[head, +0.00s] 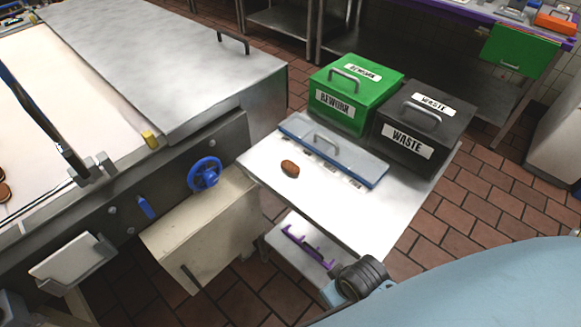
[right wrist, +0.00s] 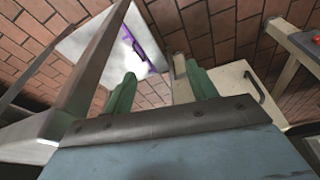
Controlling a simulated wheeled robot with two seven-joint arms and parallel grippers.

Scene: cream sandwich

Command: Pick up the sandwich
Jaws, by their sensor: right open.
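A small brown sandwich (head: 289,168) lies on the steel side table (head: 372,222), just in front of a long shallow tray with a clear, blue-edged lid (head: 333,148). Nothing is touching the sandwich from above. My right arm comes in from the lower right of the head view, well below the sandwich and near the table's front corner; its gripper is mostly hidden there. In the right wrist view my right gripper (right wrist: 160,88) has its two green fingers apart with nothing between them. My left gripper is not in view.
Green REWORK (head: 381,84) and black WASTE (head: 450,115) bins stand at the table's back. A machine with a blue handwheel (head: 204,173) is at left. A low shelf with a purple bracket (head: 307,246) sits under the table's front edge. More brown pieces lie at far left.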

